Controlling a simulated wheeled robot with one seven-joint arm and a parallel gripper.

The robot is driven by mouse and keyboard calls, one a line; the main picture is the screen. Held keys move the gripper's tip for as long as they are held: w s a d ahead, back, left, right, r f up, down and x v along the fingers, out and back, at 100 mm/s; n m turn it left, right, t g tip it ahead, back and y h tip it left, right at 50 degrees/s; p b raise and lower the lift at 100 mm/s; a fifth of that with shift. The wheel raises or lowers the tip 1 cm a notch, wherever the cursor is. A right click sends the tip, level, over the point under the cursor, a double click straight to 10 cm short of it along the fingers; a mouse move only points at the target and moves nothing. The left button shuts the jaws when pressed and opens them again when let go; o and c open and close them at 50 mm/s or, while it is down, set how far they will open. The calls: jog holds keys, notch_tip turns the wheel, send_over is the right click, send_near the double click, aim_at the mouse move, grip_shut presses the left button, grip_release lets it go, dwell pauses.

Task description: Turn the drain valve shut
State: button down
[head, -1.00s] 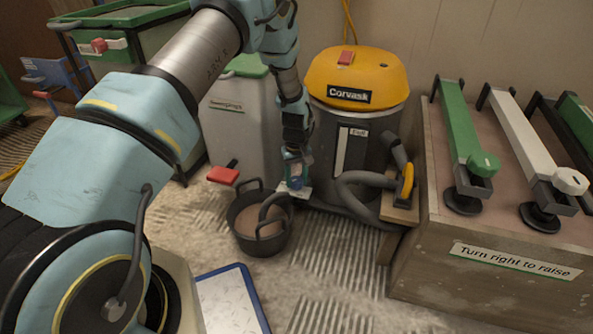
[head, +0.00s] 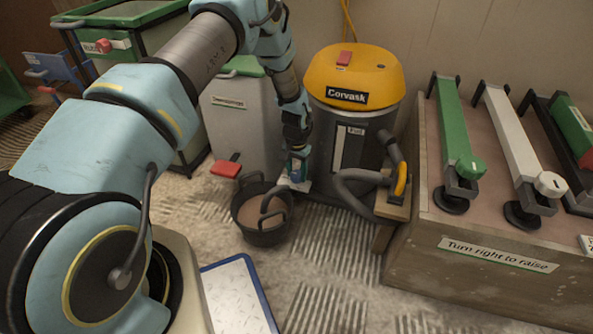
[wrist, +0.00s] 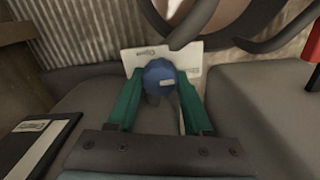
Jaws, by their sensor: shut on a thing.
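The drain valve shows in the wrist view as a blue knob (wrist: 160,76) with a small pale mark. A white label plate (wrist: 133,58) sits behind it, its print too small to read surely. My gripper (wrist: 161,88) is shut on the knob, one green finger on each side. In the head view my gripper (head: 297,168) points down at the foot of the yellow and grey vacuum (head: 350,75), above a white plate (head: 296,185). The knob is mostly hidden there.
A black bucket (head: 240,215) with brownish contents stands just below my gripper. A grey bin (head: 232,120) with a red pedal (head: 226,168) is at left. The hose (head: 350,195) and a wooden box (head: 490,280) bearing clamps are at right. A blue-edged board (head: 240,295) lies in front.

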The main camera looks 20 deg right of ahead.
aim_at(296, 173)
jog(key=shift+m, duration=0.4)
jog(key=shift+c, duration=1.5)
grip_release()
jog(key=shift+r, duration=0.1)
notch_tip(296, 173, up, 11)
jog(key=p, duration=0.3)
jog(key=shift+f, duration=0.2)
